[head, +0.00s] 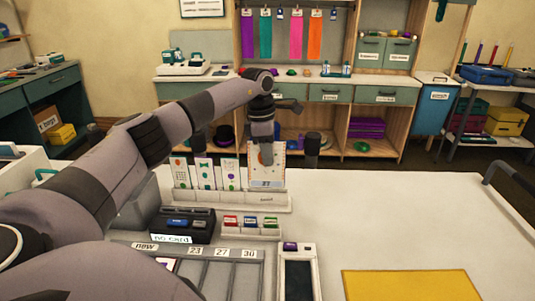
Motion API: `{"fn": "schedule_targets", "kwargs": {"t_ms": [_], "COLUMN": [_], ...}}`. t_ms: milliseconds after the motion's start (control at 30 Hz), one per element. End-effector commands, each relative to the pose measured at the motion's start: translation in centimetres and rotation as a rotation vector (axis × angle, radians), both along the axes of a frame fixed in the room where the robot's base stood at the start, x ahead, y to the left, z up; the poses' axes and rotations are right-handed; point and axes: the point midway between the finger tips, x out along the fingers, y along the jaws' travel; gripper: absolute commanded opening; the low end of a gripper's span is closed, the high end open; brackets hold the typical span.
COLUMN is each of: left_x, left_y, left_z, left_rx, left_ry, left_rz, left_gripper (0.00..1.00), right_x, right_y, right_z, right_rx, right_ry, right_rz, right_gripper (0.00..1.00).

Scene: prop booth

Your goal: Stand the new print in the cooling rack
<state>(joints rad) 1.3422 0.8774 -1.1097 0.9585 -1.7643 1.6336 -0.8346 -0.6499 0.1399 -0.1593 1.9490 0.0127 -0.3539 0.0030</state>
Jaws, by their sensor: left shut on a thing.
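My left gripper (264,146) is shut on the top of a print (265,172), a white card with coloured marks and a numbered strip at its bottom. The print hangs upright at the right end of the white cooling rack (240,203). I cannot tell whether its lower edge touches the rack. Three other printed cards stand upright side by side in the rack to the left, the nearest of them a white card (229,174) with coloured spots. My right gripper is not in view.
A dark device (184,224) labelled "NO CARD" stands in front of the rack, beside a small holder with red, green and blue pieces. A sectioned tray (210,252) with number labels lies nearer. A yellow mat (408,284) lies front right. The table's right side is clear.

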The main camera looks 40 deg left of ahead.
Motion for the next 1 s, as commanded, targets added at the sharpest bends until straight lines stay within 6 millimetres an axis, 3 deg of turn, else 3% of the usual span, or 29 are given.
{"fn": "schedule_targets", "kwargs": {"t_ms": [1000], "left_x": [0.0], "left_y": [-0.1], "left_z": [-2.7], "left_rx": [-0.001], "left_ry": [-0.001], "left_rz": [0.000], "left_gripper": [0.00], "right_x": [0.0], "right_y": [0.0], "right_z": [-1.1], "right_rx": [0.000], "right_ry": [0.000], "right_rz": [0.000], "right_gripper": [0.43]}}
